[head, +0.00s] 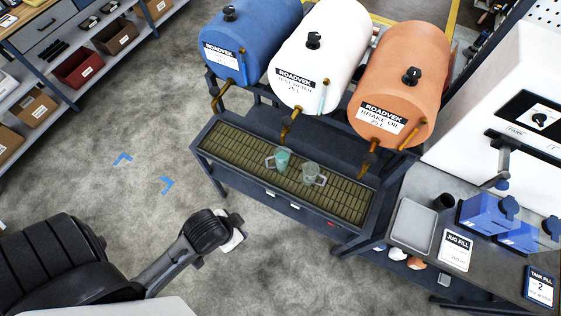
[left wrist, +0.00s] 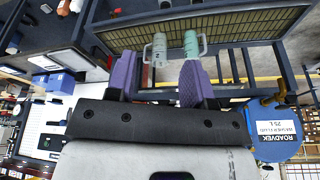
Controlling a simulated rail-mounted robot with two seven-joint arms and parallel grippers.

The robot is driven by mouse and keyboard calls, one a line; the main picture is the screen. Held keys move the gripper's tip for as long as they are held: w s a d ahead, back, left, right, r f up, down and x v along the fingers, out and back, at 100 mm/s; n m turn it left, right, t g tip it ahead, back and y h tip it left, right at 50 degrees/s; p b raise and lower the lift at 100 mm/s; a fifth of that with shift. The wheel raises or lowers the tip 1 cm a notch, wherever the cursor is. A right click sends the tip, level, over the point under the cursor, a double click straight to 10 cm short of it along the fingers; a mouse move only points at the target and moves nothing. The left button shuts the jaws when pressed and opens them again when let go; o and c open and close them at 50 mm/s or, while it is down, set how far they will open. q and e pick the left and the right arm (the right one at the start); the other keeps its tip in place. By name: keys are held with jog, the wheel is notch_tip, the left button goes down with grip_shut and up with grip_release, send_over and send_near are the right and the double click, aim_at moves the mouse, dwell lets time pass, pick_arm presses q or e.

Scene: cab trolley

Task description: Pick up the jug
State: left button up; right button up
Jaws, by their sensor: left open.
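Two small jugs with side handles stand on the slatted drip tray (head: 225,141) under the drums. The teal jug (head: 278,159) is on the left in the head view, and the clear greyish jug (head: 312,173) is beside it on the right. In the left wrist view the greyish jug (left wrist: 159,48) and the teal jug (left wrist: 191,43) appear beyond my fingers. My left gripper (head: 234,234) is in front of the tray, apart from both jugs. Its purple fingers (left wrist: 158,82) are open with nothing held. My right gripper is not in view.
Blue (head: 240,35), white (head: 318,55) and orange (head: 405,80) drums with brass taps sit above the tray. A bench at right holds a grey tray (head: 413,226), a "JUG FILL" sign (head: 456,250) and blue boxes (head: 487,213). Floor left of the trolley is clear.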

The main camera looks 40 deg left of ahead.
pick_arm(q)
jog(key=o, duration=0.9)
jog(key=shift+o, duration=0.2)
jog(key=shift+w, duration=0.1)
